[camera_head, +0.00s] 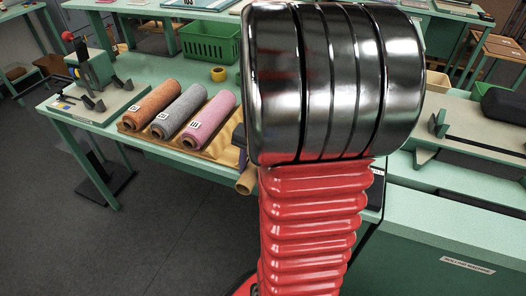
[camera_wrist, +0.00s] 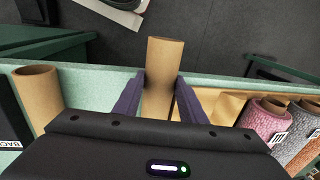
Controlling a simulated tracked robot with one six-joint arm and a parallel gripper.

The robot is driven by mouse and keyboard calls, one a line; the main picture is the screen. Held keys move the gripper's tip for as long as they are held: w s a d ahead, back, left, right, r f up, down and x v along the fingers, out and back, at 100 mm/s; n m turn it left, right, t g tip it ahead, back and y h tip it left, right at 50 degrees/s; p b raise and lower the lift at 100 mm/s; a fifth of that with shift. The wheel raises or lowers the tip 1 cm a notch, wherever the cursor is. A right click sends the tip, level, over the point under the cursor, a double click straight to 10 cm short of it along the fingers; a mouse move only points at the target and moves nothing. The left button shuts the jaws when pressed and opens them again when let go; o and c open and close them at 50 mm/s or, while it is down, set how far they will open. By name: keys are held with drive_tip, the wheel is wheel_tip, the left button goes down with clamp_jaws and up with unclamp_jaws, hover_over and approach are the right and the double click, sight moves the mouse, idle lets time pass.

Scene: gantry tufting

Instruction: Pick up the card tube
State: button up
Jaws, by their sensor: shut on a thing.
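In the wrist view my gripper (camera_wrist: 160,84) is shut on a plain brown card tube (camera_wrist: 164,55), with one dark purple finger on each side of it. The tube's far end sticks out past the fingertips, beyond the green table edge and over the dark floor. In the head view the tube's end (camera_head: 247,181) shows just left of my red arm, at the table's front edge. A bit of my gripper (camera_head: 239,137) shows above it; my arm hides the rest. I cannot tell whether the tube is clear of the surface.
A second brown tube (camera_wrist: 38,88) stands at the left in the wrist view. Orange, grey and pink rolls (camera_head: 210,118) lie on a wooden tray (camera_head: 222,152) beside my gripper. A yellow tape roll (camera_head: 218,74) and green basket (camera_head: 212,42) are behind. The floor in front is open.

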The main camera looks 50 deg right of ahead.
wheel_tip(320, 180, up, 9)
drive_tip(key=shift+r, duration=0.55)
idle(0.7)
